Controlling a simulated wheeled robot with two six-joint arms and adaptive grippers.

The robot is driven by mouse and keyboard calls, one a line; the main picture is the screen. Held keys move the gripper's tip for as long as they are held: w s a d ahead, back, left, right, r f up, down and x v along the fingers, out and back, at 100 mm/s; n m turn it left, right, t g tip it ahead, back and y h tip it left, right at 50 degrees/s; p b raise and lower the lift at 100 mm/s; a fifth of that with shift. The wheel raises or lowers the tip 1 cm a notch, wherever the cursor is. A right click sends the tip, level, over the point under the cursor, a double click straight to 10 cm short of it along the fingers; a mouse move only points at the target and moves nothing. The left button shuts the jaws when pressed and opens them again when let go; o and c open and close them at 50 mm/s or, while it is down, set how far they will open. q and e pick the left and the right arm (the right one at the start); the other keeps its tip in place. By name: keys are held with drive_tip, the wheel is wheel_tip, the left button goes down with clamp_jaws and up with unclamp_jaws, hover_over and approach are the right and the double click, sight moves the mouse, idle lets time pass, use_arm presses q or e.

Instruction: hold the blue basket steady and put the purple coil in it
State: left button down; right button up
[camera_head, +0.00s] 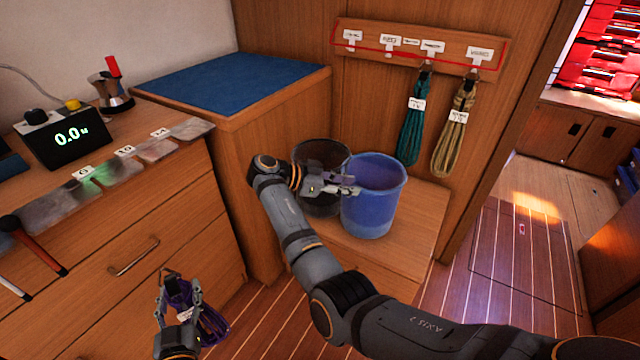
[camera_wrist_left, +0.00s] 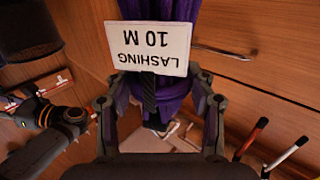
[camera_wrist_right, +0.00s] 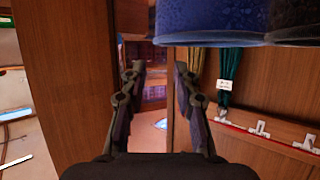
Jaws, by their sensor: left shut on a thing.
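The blue basket (camera_head: 372,212) stands upright on a low wooden ledge, and its rim and wall show at the top of the right wrist view (camera_wrist_right: 210,22). My right gripper (camera_head: 352,190) is at the basket's left rim in the head view. Its fingers (camera_wrist_right: 159,78) are apart with nothing seen between them. The purple coil (camera_head: 208,320) is held at lower left by my left gripper (camera_head: 180,288), which is shut on it. In the left wrist view the purple strands (camera_wrist_left: 180,100) pass between the fingers, with a white "LASHING 10 M" tag (camera_wrist_left: 150,48) partly covering them.
A dark basket (camera_head: 318,156) stands left of the blue one, partly behind my right gripper. A teal coil (camera_head: 411,135) and a beige coil (camera_head: 455,130) hang from a labelled rack (camera_head: 420,48). A drawer cabinet (camera_head: 110,235) stands at left. Open floor (camera_head: 500,255) lies at right.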

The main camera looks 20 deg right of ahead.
sight(383, 191)
drive_tip(key=x, duration=1.2)
drive_tip(key=shift+f+b, duration=0.1)
drive_tip(key=shift+b, duration=0.2)
clamp_jaws()
idle(0.7)
